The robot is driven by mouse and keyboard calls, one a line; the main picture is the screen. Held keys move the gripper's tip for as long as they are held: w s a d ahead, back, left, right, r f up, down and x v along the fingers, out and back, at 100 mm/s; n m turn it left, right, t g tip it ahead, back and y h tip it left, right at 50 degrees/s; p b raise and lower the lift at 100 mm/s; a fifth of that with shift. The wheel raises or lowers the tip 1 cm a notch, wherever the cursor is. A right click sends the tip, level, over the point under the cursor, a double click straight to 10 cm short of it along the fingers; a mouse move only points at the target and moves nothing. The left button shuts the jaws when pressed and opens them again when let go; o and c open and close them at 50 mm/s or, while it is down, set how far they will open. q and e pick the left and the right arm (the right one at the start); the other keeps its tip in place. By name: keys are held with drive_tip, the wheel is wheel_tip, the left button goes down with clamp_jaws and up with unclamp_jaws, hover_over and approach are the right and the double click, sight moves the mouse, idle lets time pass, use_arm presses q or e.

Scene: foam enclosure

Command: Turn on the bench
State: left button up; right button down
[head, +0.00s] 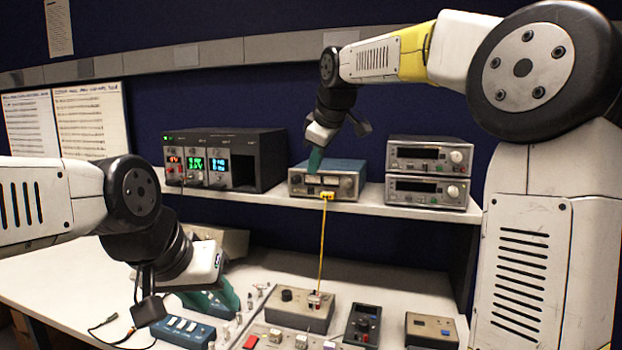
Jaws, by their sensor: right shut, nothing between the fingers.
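The bench holds several instruments on a white shelf (420,213) and more on the worktop below. My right gripper (314,172) is shut and empty, its teal fingertips at the top front edge of a blue-grey instrument (345,184); whether they touch it I cannot tell. A black rack (257,160) with lit red, green and blue displays stands left of it. Two stacked grey instruments (428,158) on the right have dark displays. My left gripper (228,296) hangs low over the worktop, near a blue switch strip (184,331); its finger gap is unclear.
A yellow cable (323,245) runs from the blue-grey instrument down to a grey box (298,311). A black handheld box (362,325) and another box (431,330) stand to its right. A loose black cable (104,322) lies at left. The worktop's back right is clear.

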sight(310, 189)
drive_tip(key=x, duration=0.4)
drive_tip(key=w+d+x, duration=0.1)
drive_tip(key=x, duration=0.6)
drive_tip(key=shift+w+d+r, duration=0.1)
drive_tip(key=shift+w, duration=0.5)
drive_tip(key=shift+w+d, duration=0.15)
drive_tip(key=shift+w, duration=0.35)
drive_tip(key=shift+w, duration=0.2)
